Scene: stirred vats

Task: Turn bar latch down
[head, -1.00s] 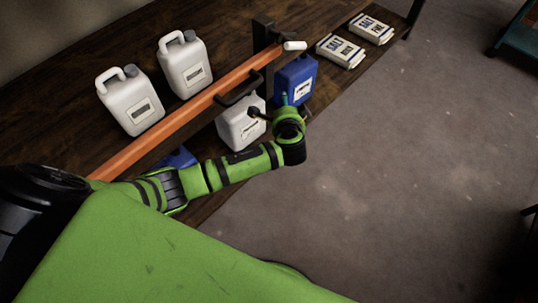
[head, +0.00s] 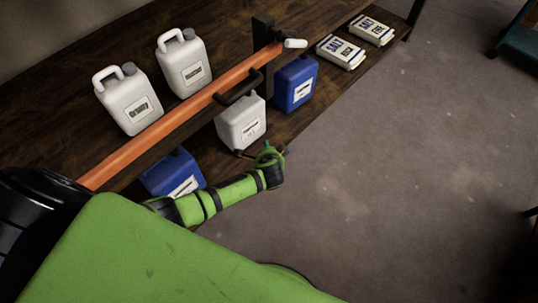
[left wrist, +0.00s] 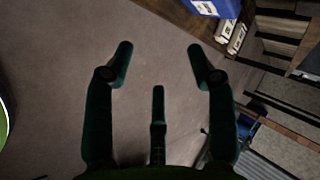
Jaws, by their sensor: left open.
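A long orange bar (head: 180,123) runs diagonally across the front of the wooden shelf to a dark post (head: 263,35). The bar has a black pull handle (head: 238,87). At its post end, a latch with a white grip (head: 295,43) sticks out to the right, roughly level in the picture. My left gripper (head: 264,154) is in front of the shelf edge, below the white jug in the picture and well apart from the latch. In the left wrist view my left gripper (left wrist: 160,50) has its fingers spread, with nothing between them. My right gripper is not in view.
Two white jugs (head: 131,100) stand behind the bar. A smaller white jug (head: 241,124) and blue jugs (head: 297,83) stand on its front side. Salt bags (head: 341,52) lie further right. The floor (head: 400,180) to the right is clear.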

